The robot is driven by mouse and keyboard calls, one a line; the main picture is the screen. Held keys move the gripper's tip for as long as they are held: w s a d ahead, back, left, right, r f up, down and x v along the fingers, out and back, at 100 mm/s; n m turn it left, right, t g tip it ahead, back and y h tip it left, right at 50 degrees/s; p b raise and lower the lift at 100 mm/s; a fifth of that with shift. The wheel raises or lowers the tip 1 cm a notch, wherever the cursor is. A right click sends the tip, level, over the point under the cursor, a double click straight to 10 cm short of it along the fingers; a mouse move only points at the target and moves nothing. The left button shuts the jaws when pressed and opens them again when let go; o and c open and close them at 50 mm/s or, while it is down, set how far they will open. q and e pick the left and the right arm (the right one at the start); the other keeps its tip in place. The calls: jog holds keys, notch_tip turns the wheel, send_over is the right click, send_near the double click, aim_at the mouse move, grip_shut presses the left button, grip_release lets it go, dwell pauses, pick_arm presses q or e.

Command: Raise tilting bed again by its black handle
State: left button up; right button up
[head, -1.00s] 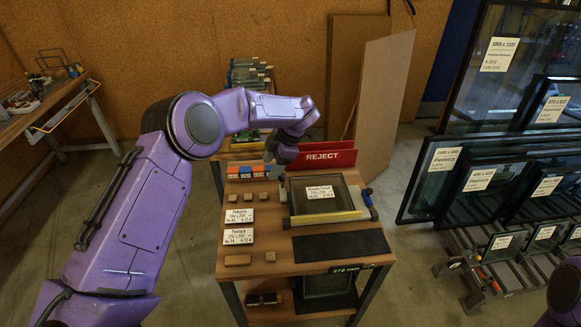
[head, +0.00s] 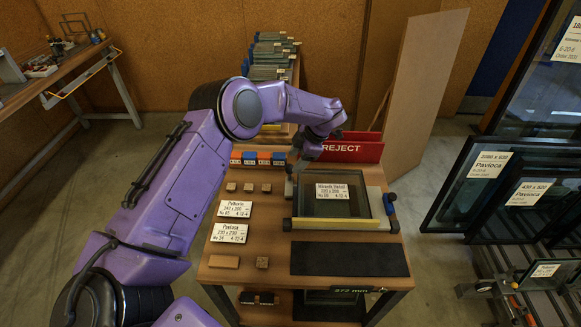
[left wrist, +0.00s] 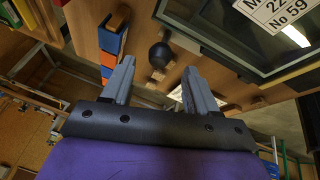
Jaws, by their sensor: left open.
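The tilting bed (head: 375,199) lies on the wooden bench and looks flat. A dark-framed glass pane (head: 350,203) with a white label rests on it, behind a yellow strip (head: 340,224). My left gripper (head: 298,165) is over the bed's back left corner in the head view. In the left wrist view, the open fingers (left wrist: 159,66) point toward a round black knob (left wrist: 160,54), which appears between the fingertips. I cannot tell whether they touch it. The handle is hidden by my gripper in the head view. My right gripper is not in view.
A red REJECT holder (head: 352,148) stands behind the bed. Orange and blue blocks (head: 264,158), wooden blocks and white cards (head: 234,209) lie to the left. A dark mat (head: 348,259) lies in front. A blue-tipped lever (head: 390,204) is at the bed's right.

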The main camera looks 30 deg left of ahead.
aim_at(291, 166)
pick_arm(q)
jog(key=p+x, duration=0.1)
jog(key=x, duration=0.4)
jog(key=shift+a, duration=0.1)
jog(key=shift+a+f, duration=0.15)
jog(key=shift+f, duration=0.35)
grip_shut()
